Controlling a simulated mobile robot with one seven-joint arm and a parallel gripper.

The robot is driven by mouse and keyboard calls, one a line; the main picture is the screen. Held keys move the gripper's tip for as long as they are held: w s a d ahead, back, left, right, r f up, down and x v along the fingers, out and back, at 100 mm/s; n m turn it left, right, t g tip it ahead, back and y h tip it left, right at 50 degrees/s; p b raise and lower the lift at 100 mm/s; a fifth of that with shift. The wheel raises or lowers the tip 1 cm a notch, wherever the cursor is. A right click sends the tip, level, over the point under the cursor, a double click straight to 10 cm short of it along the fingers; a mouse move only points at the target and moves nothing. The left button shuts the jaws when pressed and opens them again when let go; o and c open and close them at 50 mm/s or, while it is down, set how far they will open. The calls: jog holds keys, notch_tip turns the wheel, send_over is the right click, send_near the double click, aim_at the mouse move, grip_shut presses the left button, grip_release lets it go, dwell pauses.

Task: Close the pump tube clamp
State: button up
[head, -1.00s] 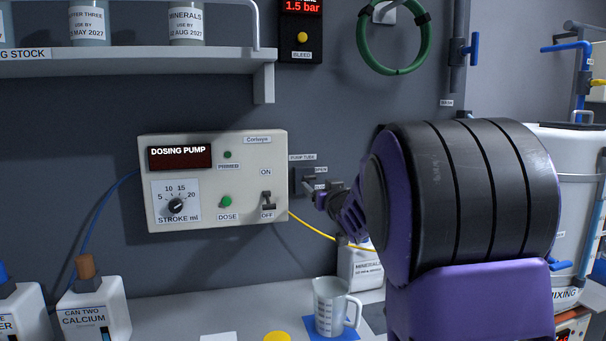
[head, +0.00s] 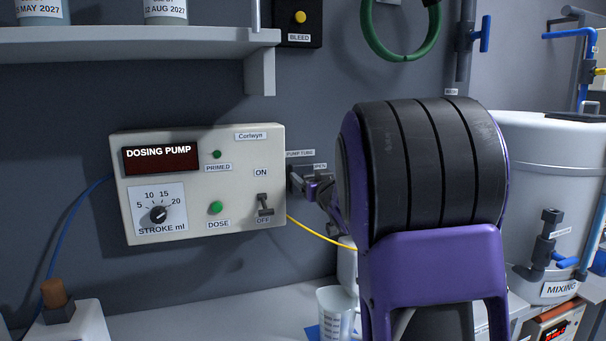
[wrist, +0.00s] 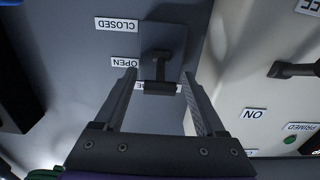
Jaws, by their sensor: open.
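The pump tube clamp (head: 293,178) is a dark plate with a lever on the wall right of the dosing pump, partly hidden by my gripper in the head view. In the wrist view, the clamp's T-shaped lever (wrist: 159,70) has its crossbar toward the PUMP TUBE label, at the OPEN end. The OPEN label (wrist: 115,62) and CLOSED label (wrist: 116,24) appear upside down beside it. My gripper (wrist: 159,76) is open, its fingers on either side of the lever, with visible gaps. In the head view my gripper (head: 312,188) is at the clamp.
The dosing pump box (head: 240,180) is close left of the clamp, with a switch (head: 264,205) on its near side. A yellow tube (head: 315,232) runs below. A clear jug (head: 333,312) stands beneath on the bench. The mixing tank (head: 545,190) is at right.

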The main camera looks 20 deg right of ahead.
jog(key=shift+w, duration=0.1)
grip_shut()
dwell(0.4)
